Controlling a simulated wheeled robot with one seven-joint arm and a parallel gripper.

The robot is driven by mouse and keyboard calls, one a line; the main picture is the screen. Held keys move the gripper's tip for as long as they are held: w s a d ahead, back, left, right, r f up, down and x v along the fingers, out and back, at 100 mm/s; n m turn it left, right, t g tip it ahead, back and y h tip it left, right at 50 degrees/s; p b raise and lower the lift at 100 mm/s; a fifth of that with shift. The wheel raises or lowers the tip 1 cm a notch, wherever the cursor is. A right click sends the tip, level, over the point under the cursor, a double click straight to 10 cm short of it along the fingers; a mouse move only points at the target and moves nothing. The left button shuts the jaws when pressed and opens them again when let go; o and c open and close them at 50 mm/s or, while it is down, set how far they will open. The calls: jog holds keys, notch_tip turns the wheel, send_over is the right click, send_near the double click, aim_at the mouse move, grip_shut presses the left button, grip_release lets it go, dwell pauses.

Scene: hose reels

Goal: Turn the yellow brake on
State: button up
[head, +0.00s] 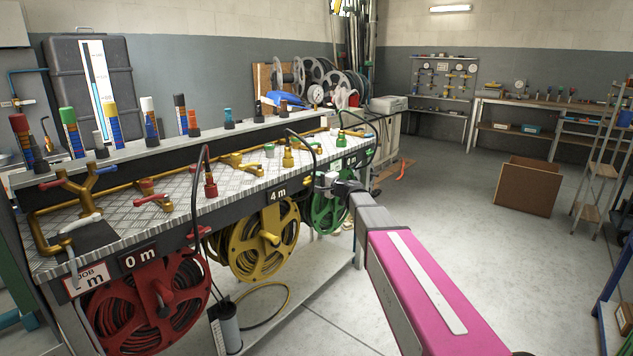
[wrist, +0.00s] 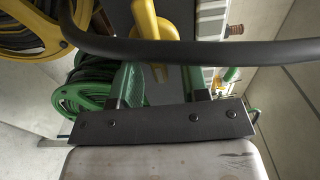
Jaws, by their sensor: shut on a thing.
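The yellow reel (head: 263,240) hangs under the bench, with a yellow lever-like piece (head: 270,228) at its front. In the wrist view a yellow piece, which I take for the yellow brake (wrist: 146,22), reaches down from the top between my fingers. My gripper (head: 325,182) is at the bench's front edge, between the yellow and green reels, and is shut on this piece. In the wrist view the fingers of my gripper (wrist: 160,85) stand apart around its lower end. The exact contact is hard to see, and a black hose crosses in front.
The black hose (wrist: 200,50) arcs close across the wrist view. The green reel (head: 327,210) is just beyond my gripper; the red reel (head: 155,305) is at the near left. Valves and fittings crowd the bench top (head: 225,190). The floor at right is open around a brown box (head: 527,187).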

jog(key=shift+s+f, duration=0.1)
dwell(0.4)
jog(key=o, duration=0.8)
jog(key=shift+o, duration=0.2)
jog(key=shift+d, duration=0.1)
jog(key=v, duration=1)
jog(key=shift+s+d, duration=0.25)
jog(key=s+d+f+n+g+h, duration=0.1)
jog(key=s+f+n+g+h, duration=0.45)
jog(key=s+f, duration=0.95)
jog(key=s+d+f+n+g+h, duration=0.2)
jog(key=s+d+f+g+h, duration=0.3)
jog(key=s+d+f+h, duration=0.3)
jog(key=s+d+f, duration=0.3)
jog(key=s+d, duration=0.1)
jog(key=s, duration=0.2)
jog(key=shift+f+h, duration=0.15)
jog(key=shift+h, duration=0.2)
